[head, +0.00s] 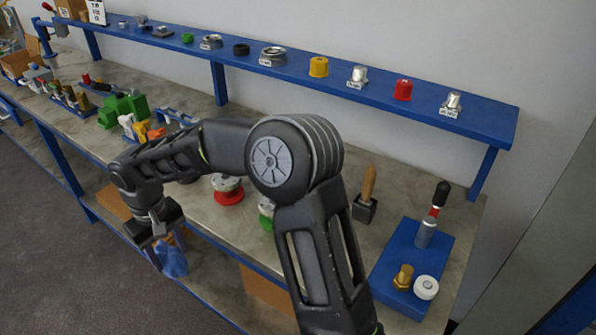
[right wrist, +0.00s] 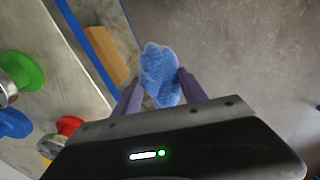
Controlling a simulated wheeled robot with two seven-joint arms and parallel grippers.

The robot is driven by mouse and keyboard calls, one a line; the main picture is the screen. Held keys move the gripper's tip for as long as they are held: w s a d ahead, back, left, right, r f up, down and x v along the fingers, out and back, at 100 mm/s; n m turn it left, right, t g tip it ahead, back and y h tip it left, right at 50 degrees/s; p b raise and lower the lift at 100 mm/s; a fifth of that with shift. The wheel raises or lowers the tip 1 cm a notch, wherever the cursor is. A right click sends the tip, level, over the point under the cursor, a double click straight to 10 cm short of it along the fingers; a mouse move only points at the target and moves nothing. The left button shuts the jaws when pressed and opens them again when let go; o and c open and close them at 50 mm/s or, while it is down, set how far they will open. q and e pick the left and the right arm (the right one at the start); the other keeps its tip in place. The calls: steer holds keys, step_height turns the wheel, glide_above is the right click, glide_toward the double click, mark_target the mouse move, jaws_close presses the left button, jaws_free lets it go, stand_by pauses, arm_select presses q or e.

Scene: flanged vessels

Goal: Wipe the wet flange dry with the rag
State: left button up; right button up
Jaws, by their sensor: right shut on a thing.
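My right gripper (head: 166,246) is shut on the blue rag (head: 174,263), which hangs below it, over the bench's front edge or just outside it. In the right wrist view the rag (right wrist: 161,76) shows pale blue between the two fingers (right wrist: 152,90). A flanged vessel with a red base (head: 228,196) stands on the bench, apart from the rag. One with a green base (head: 266,222) is partly hidden by my right arm. The right wrist view shows green (right wrist: 22,72), blue (right wrist: 12,123) and red (right wrist: 68,124) vessel parts at left. I cannot tell which flange is wet. My left gripper is out of view.
A blue shelf (head: 440,110) with caps and fittings runs behind the bench (head: 330,190). A mallet (head: 366,200) and a blue board (head: 400,255) with tools stand at right. Green blocks (head: 122,110) and bottles stand at left. Open floor (head: 60,235) lies in front.

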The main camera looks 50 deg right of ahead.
steer(key=shift+w+a, duration=0.1)
steer(key=shift+w, duration=0.05)
steer(key=shift+d+r+m, duration=0.2)
steer(key=shift+d+m, duration=0.1)
steer(key=shift+d, duration=0.15)
steer(key=s+d+r+m+p, duration=0.2)
steer(key=s+d+r+m, duration=0.1)
steer(key=d+m, duration=0.5)
steer(key=s+d+r+m+p, duration=0.3)
steer(key=d+r+m, duration=0.1)
steer(key=d+m, duration=0.4)
steer(key=s+d+r+m+p, duration=0.3)
steer(key=s+d+r+m, duration=0.1)
steer(key=d+m, duration=0.5)
steer(key=shift+d, duration=1.25)
